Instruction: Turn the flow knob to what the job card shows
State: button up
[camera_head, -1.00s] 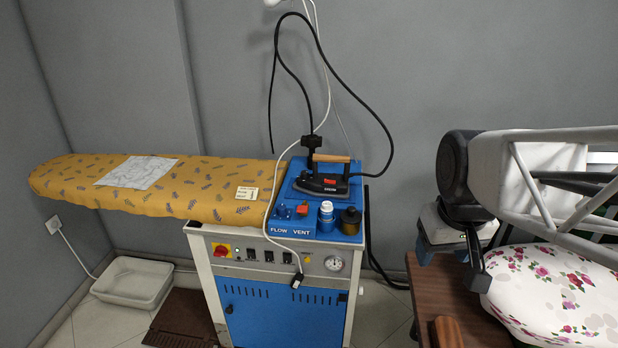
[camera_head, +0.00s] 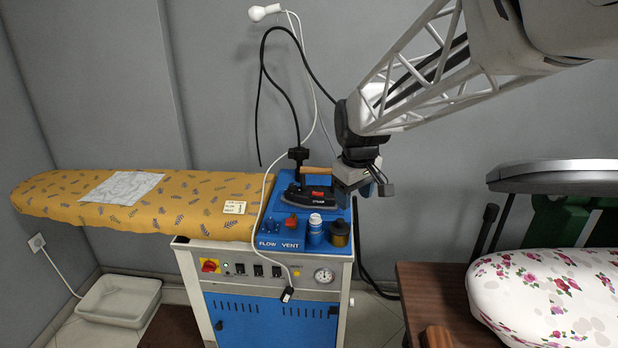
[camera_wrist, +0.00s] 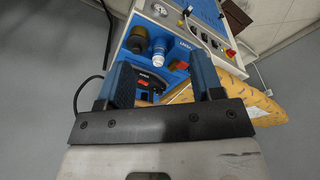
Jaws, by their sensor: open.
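The blue flow knob (camera_head: 269,225) sits on the blue panel above the word FLOW, at the front left of the steam unit; its exact angle is too small to read. A red vent knob (camera_head: 291,221) is just to its right. The job card (camera_head: 234,207), small and pale yellow, lies on the ironing board's right end; its writing is too small to read. My gripper (camera_head: 375,188) is open and empty, up and right of the panel, apart from the knobs. In the wrist view its fingers (camera_wrist: 160,82) frame the panel; I cannot make out the flow knob there.
The iron (camera_head: 307,193) stands behind the knobs. A white-capped blue bottle (camera_head: 315,228) and a dark gold-based pot (camera_head: 339,233) stand right of them. A white cable (camera_head: 260,205) hangs down left of the knobs. A flowered pressing pad (camera_head: 550,293) is at right.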

jog(key=w+a+f+n, duration=0.4)
jog(key=w+a+f, duration=0.3)
jog(key=w+a, duration=0.55)
jog(key=n+g, duration=0.1)
jog(key=n, duration=0.3)
send_over(270, 220)
notch_tip(270, 220, down, 10)
jog(key=shift+s+r, duration=0.15)
jog(key=shift+f, duration=3.9)
jog(key=c, duration=0.9)
